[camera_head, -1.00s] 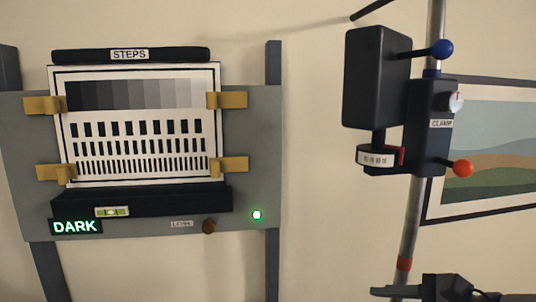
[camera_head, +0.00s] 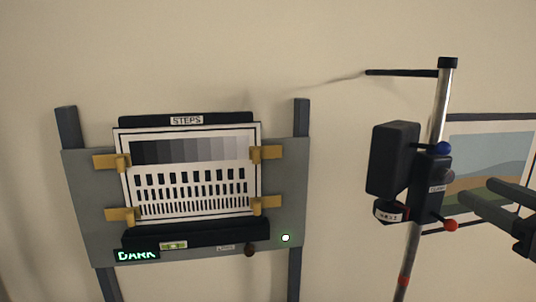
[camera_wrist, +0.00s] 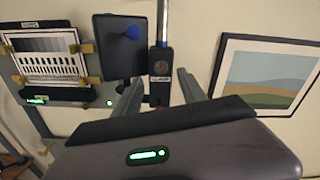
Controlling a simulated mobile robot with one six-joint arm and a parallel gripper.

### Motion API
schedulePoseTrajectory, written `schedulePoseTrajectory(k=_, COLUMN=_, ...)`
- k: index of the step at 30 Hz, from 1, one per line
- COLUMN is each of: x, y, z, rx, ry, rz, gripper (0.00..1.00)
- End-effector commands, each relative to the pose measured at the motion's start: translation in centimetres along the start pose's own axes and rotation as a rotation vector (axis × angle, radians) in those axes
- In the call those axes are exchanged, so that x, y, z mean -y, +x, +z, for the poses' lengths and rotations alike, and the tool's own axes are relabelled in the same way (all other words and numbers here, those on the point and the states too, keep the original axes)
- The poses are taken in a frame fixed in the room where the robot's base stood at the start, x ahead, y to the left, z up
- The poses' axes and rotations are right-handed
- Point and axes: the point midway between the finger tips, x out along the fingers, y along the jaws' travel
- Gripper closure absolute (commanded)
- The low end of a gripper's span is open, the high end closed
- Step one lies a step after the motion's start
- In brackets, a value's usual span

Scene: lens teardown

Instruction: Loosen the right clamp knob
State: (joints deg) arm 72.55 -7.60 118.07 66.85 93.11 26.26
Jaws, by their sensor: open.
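The clamp knob (camera_head: 447,176) is a small grey round knob on the right face of the dark clamp block (camera_head: 429,170), above a small white label. In the wrist view the knob (camera_wrist: 160,68) shows as a dark round shape on the block, straight ahead. The block sits on a metal column (camera_head: 442,105) and carries a black box-shaped head (camera_head: 393,158). My gripper (camera_head: 477,190) is open and empty, just right of the block, its fingers pointing at it. In the wrist view its fingers (camera_wrist: 160,97) stand apart, below and either side of the knob.
A blue ball lever (camera_head: 444,149) sits above the knob and a red ball lever (camera_head: 451,225) below, close to my fingers. A framed picture (camera_head: 485,150) hangs behind. A board with a test chart (camera_head: 187,190) stands left, showing a lit DARK sign (camera_head: 137,255).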

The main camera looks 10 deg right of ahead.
Motion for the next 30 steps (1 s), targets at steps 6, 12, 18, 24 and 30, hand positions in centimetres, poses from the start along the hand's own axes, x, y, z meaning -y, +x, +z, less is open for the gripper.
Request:
schedulePoseTrajectory(k=6, x=0.0, y=5.0, z=0.1, rx=0.000, ry=0.001, rz=0.004, gripper=0.51)
schedulePoseTrajectory(k=12, x=0.0, y=6.4, z=-0.1, rx=-0.002, ry=0.001, rz=0.000, gripper=0.51)
schedulePoseTrajectory(k=18, x=0.0, y=6.5, z=-0.1, rx=-0.002, ry=0.000, rz=0.000, gripper=0.51)
schedulePoseTrajectory(k=24, x=0.0, y=6.5, z=-0.1, rx=-0.002, ry=0.000, rz=0.000, gripper=0.85)
schedulePoseTrajectory(k=30, x=0.0, y=6.4, z=0.0, rx=-0.001, ry=-0.001, rz=0.000, gripper=1.00)
